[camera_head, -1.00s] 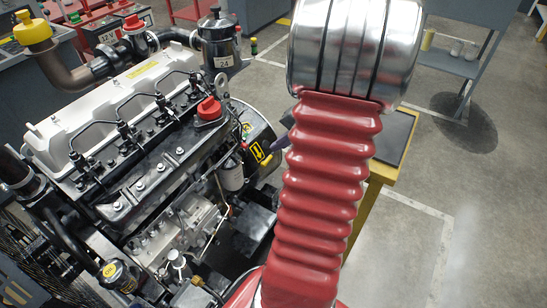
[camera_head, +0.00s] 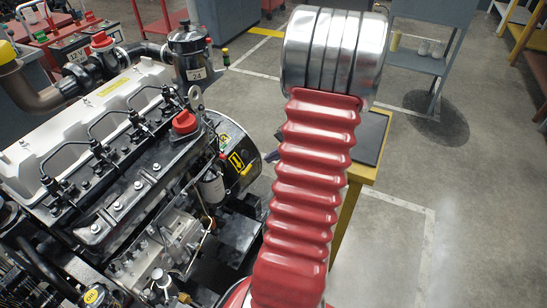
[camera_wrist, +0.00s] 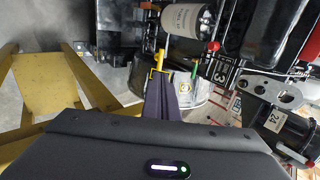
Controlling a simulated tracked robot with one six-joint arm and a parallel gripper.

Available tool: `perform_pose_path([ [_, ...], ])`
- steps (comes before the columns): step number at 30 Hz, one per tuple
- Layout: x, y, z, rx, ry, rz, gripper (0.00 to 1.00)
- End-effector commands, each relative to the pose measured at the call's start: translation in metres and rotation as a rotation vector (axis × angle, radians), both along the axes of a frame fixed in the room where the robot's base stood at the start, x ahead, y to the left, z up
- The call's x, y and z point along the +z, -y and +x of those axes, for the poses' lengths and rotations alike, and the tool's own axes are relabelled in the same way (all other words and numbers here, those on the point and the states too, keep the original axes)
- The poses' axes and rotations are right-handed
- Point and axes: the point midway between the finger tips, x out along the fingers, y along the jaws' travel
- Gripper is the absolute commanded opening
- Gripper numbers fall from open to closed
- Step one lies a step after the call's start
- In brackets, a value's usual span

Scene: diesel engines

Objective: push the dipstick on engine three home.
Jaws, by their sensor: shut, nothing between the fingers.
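The engine (camera_head: 120,160) stands at the left in the head view, with a white cover and a black canister tagged 24. In the wrist view a plate marked 3 (camera_wrist: 222,70) shows on it. A slim yellow piece (camera_wrist: 160,60), which looks like the dipstick handle, stands just past my fingertips; its seating is hidden. My gripper (camera_wrist: 160,84) is shut and empty, its dark purple fingers together and pointing at the yellow piece. I cannot tell whether they touch. In the head view only a bit of my gripper (camera_head: 271,157) shows beside my red arm sleeve.
A yellow-framed stand with a dark top (camera_head: 370,138) is behind my arm, right of the engine. A white filter (camera_wrist: 188,18) and a red knob (camera_wrist: 214,46) sit close to my fingers. A grey cart (camera_head: 430,55) stands farther back. Floor at the right is clear.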

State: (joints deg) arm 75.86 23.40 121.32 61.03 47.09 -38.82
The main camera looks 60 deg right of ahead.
Motion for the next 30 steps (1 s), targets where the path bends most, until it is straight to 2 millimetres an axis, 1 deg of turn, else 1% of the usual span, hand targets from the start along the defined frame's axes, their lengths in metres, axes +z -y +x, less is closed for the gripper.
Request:
perform_pose_path([
  [1, -0.007, -0.001, 0.005, 0.001, -0.001, 0.003, 0.0],
  [18, -0.071, -0.006, 0.062, 0.001, -0.001, 0.003, 0.0],
  [24, -0.086, -0.007, 0.075, 0.001, -0.001, 0.001, 0.0],
  [30, -0.09, -0.007, 0.079, 0.0, -0.001, 0.0, 0.0],
])
